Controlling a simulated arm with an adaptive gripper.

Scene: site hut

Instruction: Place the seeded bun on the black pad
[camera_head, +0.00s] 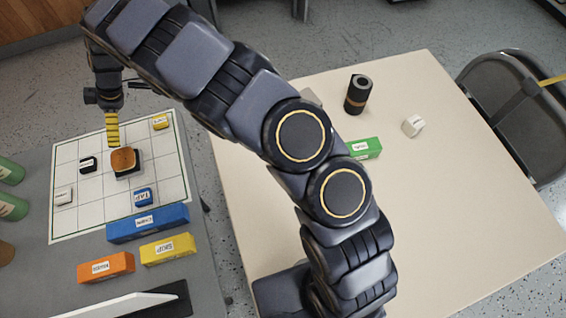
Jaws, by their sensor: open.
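The bun (123,159), round and golden brown, rests on top of a dark square pad (136,169) on the white gridded board. Any seeds are too small to make out. The pad's dark edge shows at the bun's right and lower sides. My gripper (113,144), with yellow-and-black striped fingers, hangs just behind the bun in the picture. It is open, with no object visible in it. I cannot tell whether a finger touches the bun.
The gridded board (62,220) also holds small black, white, yellow and blue labelled blocks. Blue (148,223), yellow (168,249) and orange (106,267) bars lie in front. Green cylinders (10,206) stand left. The cream table (470,220) at right is mostly clear.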

